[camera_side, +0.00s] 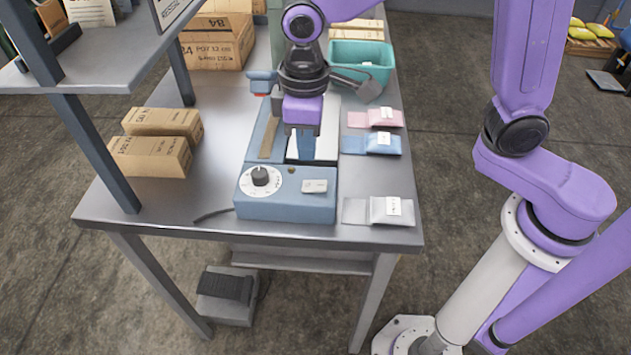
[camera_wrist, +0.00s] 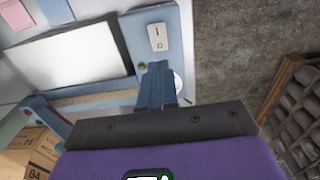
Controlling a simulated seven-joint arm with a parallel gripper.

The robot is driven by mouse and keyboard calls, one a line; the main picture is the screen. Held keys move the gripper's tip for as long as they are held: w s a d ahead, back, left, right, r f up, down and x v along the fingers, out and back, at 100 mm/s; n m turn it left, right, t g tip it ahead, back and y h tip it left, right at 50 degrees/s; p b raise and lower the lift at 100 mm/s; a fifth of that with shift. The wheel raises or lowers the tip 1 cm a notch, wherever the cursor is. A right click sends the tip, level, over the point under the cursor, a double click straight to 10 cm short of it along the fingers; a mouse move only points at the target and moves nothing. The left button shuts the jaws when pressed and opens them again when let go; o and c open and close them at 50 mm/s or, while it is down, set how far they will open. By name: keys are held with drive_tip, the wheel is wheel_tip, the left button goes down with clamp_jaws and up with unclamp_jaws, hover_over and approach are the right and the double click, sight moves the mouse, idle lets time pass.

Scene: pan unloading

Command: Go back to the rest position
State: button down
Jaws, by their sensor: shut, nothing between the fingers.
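My gripper (camera_side: 302,132) is above the blue bench device in the side view, pointing down. In the wrist view its blue fingers (camera_wrist: 155,85) are together with nothing between them. The blue device (camera_side: 285,208) stands at the table's front, with a black knob on a white dial (camera_side: 260,177) and a light switch plate (camera_side: 314,186). The wrist view shows the switch plate (camera_wrist: 157,37) just beyond the fingertips and a pale panel (camera_wrist: 70,57) with a dark edge to the left. Whether the fingers touch the device I cannot tell. My gripper hides part of the device's top.
Pink (camera_side: 375,118), blue (camera_side: 371,144) and white packets (camera_side: 379,211) lie along the table's right side. A teal bin (camera_side: 361,65) stands behind them. Cardboard boxes (camera_side: 150,155) sit at the left, beside a shelf post (camera_side: 95,155). A pedal (camera_side: 227,287) lies on the floor.

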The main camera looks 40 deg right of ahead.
drive_tip(key=s+d+n, duration=0.3)
drive_tip(key=s+d, duration=1.5)
drive_tip(key=d, duration=0.1)
drive_tip(key=shift+d+r+n, duration=0.2)
drive_tip(key=shift+n, duration=0.1)
